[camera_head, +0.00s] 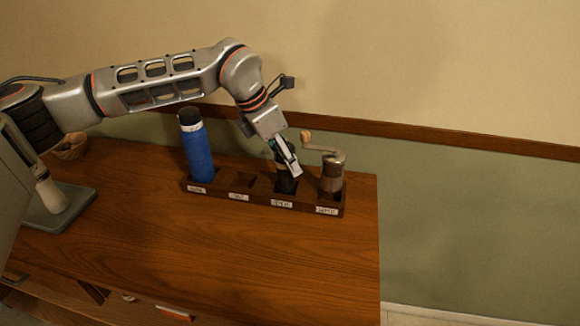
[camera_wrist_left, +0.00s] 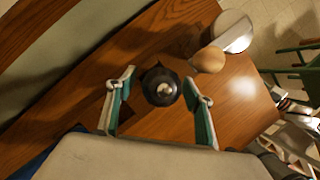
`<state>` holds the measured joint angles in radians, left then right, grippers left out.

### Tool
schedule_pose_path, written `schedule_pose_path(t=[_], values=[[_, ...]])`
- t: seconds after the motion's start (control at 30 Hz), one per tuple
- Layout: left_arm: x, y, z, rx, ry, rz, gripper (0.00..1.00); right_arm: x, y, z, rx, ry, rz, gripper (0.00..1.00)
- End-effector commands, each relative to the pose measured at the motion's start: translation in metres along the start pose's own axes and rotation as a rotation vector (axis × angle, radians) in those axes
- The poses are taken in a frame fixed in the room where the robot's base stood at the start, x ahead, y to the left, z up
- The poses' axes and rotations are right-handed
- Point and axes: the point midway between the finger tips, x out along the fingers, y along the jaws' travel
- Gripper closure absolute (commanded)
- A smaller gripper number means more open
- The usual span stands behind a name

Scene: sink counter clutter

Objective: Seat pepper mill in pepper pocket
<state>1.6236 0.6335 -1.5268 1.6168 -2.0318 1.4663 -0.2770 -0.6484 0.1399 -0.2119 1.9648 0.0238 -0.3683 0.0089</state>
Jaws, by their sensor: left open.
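The dark pepper mill (camera_head: 286,185) stands upright in the third pocket of the wooden rack (camera_head: 262,201), its upper part mostly hidden by my left gripper. My left gripper (camera_head: 289,165) comes down over it from above. In the left wrist view the mill's round black top (camera_wrist_left: 160,87) with a pale knob lies between the fingers of my open left gripper (camera_wrist_left: 160,78), with gaps on both sides. Whether the mill is fully down in the pocket cannot be told. My right gripper is not in view.
A blue bottle (camera_head: 197,150) fills the rack's left pocket; the second pocket (camera_head: 242,180) is empty. A crank grinder (camera_head: 331,178) stands in the right pocket, its wooden knob (camera_wrist_left: 209,60) close to the mill. A grey board (camera_head: 70,212) lies left. The counter front is clear.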

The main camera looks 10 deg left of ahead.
Motion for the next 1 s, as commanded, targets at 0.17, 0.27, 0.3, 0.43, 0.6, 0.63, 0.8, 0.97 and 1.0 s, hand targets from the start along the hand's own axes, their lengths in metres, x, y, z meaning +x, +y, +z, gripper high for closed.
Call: schedule_pose_path(t=[0.17,0.27,0.3,0.43,0.6,0.63,0.8,0.97,1.0], values=[[-0.039,0.001,0.001,0.001,-0.003,0.003,0.48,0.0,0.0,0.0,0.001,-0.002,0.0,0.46],[-0.055,0.0,0.001,0.001,-0.002,0.001,0.48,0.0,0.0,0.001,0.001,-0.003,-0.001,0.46],[-0.06,0.0,0.001,0.001,-0.002,0.0,0.48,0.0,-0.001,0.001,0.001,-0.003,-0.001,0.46],[-0.071,0.0,0.0,0.001,-0.001,0.0,0.48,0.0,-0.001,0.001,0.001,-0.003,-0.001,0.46],[-0.076,0.0,0.0,0.001,0.0,-0.001,0.48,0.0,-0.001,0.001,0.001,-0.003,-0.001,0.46],[-0.076,0.0,0.0,0.001,0.0,-0.001,0.48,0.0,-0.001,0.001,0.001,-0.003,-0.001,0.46],[-0.076,0.0,0.0,0.001,0.0,-0.001,0.48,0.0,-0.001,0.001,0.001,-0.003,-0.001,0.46],[-0.087,-0.01,0.011,-0.026,-0.034,-0.039,0.48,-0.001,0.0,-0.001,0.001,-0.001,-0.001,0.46],[-0.095,-0.018,0.018,-0.044,-0.056,-0.068,0.48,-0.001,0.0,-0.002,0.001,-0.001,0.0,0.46]])
